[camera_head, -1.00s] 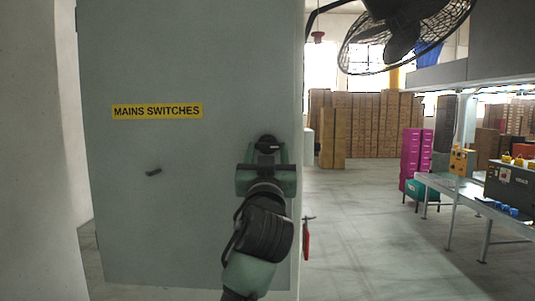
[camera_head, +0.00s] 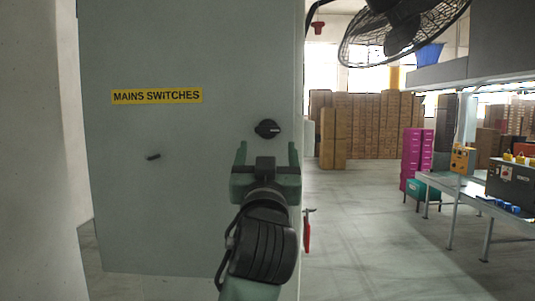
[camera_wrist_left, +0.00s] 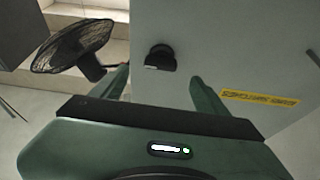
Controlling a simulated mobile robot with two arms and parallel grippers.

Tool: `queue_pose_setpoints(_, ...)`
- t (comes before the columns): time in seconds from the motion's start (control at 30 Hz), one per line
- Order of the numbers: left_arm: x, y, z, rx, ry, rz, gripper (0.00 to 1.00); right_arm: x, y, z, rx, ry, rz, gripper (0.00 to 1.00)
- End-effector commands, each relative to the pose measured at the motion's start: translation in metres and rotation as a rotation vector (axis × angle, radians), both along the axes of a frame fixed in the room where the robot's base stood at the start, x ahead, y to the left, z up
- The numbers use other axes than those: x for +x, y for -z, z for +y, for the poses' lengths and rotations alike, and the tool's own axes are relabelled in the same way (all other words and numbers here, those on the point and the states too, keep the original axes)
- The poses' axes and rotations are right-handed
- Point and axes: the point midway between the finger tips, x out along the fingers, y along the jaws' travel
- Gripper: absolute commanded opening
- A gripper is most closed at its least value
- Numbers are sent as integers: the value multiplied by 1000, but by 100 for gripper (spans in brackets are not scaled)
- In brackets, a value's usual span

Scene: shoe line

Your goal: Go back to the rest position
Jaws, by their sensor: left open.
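My left gripper (camera_head: 267,150) is open and empty in front of a grey cabinet, a little below a black rotary knob (camera_head: 267,129) on its door. The knob stands clear of the fingers. In the left wrist view the two green fingers (camera_wrist_left: 160,84) are spread apart, with the knob (camera_wrist_left: 161,58) beyond and between them, not touched. My right gripper is not in view.
The grey cabinet (camera_head: 190,200) with a yellow "MAINS SWITCHES" label (camera_head: 157,96) fills the left and centre close ahead. A fan (camera_head: 400,35) hangs at upper right. Stacked cartons (camera_head: 370,125) and a workbench (camera_head: 460,188) stand farther right; open floor (camera_head: 360,230) lies between.

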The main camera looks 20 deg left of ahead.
Motion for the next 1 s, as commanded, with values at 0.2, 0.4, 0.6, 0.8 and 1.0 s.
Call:
queue_pose_setpoints(0.2, -7, 3, -2, -1, 0, 0, 75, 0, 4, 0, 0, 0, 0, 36)
queue_pose_setpoints(0.4, -7, 3, -2, -1, 0, 2, 75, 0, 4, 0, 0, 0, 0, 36)
queue_pose_setpoints(0.6, 5, 60, 5, -10, 9, 116, 75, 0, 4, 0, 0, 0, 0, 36)
queue_pose_setpoints(0.8, 5, 205, 18, -32, 41, 414, 75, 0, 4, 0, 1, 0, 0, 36)
queue_pose_setpoints(1.0, -37, 353, 28, -49, 83, 737, 75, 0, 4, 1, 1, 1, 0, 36)
